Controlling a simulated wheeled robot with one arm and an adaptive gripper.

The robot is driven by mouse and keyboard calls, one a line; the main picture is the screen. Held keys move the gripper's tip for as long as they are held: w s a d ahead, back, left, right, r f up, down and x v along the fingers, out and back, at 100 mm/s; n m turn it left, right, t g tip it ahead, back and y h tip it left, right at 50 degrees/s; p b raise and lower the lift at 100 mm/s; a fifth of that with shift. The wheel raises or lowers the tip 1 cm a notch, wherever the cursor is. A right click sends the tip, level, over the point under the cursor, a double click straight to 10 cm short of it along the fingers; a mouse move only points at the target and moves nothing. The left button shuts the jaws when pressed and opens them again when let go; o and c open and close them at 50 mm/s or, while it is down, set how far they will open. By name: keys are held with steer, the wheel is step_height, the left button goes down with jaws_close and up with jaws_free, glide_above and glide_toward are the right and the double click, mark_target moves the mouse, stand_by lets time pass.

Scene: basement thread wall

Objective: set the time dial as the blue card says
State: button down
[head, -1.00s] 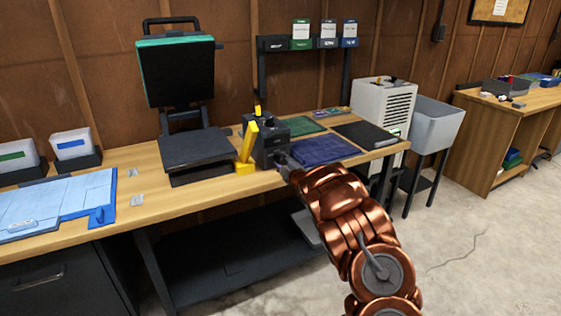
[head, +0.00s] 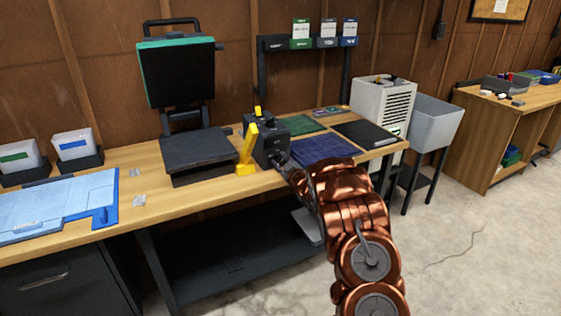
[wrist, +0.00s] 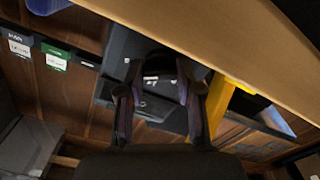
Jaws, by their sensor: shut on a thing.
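A dark control box (head: 268,142) with a yellow lever stands on the bench, right of the heat press. My gripper (head: 281,160) is at the right front of this box, at the spot where a knob would be. In the wrist view my gripper (wrist: 158,82) has its two fingers either side of a dark rounded part, which I take to be the time dial. The fingers and dim light hide the dial's setting. The blue card (head: 348,34) hangs at the right end of the rack behind the bench; its writing is too small to read.
The heat press (head: 195,150) stands open left of the box. A green cloth (head: 303,125) and a blue cloth (head: 323,148) lie close to the right of my gripper. A yellow piece (head: 247,150) stands at the box's left. The floor in front is clear.

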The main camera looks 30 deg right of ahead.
steer(key=shift+r, duration=0.35)
steer(key=c, duration=1.1)
jaws_free()
steer(key=shift+w, duration=0.1)
steer(key=shift+o, duration=0.3)
steer(key=shift+f, duration=0.15)
steer(key=shift+f, duration=0.1)
steer(key=shift+s, duration=0.2)
steer(key=s+a, duration=0.1)
steer(key=s, duration=1)
steer(key=shift+s, duration=0.35)
